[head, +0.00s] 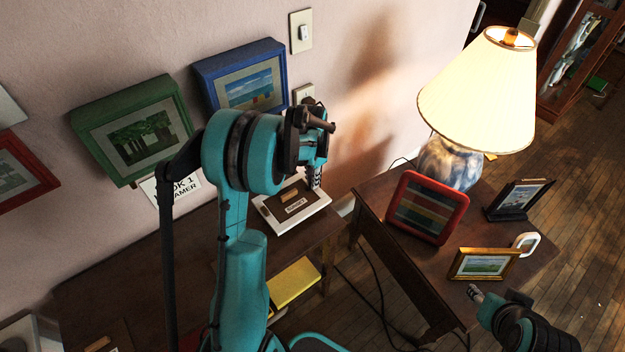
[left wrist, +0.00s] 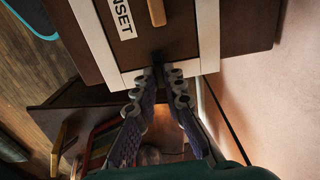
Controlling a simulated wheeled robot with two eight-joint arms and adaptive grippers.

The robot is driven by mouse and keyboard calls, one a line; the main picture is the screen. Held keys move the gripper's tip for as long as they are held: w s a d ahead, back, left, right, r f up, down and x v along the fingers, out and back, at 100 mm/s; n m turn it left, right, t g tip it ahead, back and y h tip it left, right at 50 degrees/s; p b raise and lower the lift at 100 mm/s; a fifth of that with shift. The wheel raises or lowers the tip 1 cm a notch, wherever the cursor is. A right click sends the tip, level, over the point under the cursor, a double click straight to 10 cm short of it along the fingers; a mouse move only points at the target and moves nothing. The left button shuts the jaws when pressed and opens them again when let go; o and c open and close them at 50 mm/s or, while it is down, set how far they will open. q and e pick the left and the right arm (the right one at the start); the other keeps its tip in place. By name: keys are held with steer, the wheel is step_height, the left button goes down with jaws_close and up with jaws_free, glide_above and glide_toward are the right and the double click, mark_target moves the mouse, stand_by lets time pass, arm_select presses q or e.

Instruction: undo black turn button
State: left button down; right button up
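A white-rimmed frame (head: 270,222) lies on the dark table, with a small wooden piece (head: 290,195) and a label on its brown back. In the left wrist view its white rim (left wrist: 208,35) shows close up, with a label (left wrist: 123,18) ending in "NSET". My left gripper (head: 315,182) is at the frame's far right edge. Its fingertips (left wrist: 159,76) are a small gap apart at the rim. A dark patch lies between them; I cannot tell whether it is the black turn button or whether they grip it. My right gripper (head: 474,293) is by the side table, its fingers unclear.
The side table (head: 373,228) holds a lit lamp (head: 478,92), a red frame (head: 455,218), a gold frame (head: 456,268) and a black frame (head: 493,212). Green (head: 163,91) and blue (head: 282,54) frames hang on the wall. A yellow item (head: 294,282) lies below the table's front.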

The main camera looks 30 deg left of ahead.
arm_select(q)
steer(key=shift+n, duration=0.3)
steer(key=n, duration=0.3)
steer(key=shift+d+n, duration=0.1)
steer(key=shift+n, duration=0.2)
steer(key=n, duration=0.4)
steer(key=shift+d+n+p, duration=0.15)
steer(key=shift+n+p, duration=0.15)
steer(key=shift+p, duration=0.05)
steer(key=n, duration=0.4)
steer(key=shift+d+n, duration=0.1)
steer(key=shift+n, duration=0.2)
steer(key=shift+w+n, duration=0.15)
steer(key=shift+n, duration=2.05)
steer(key=c, duration=1.6)
jaws_free()
steer(key=shift+c, duration=0.2)
steer(key=shift+r, duration=0.1)
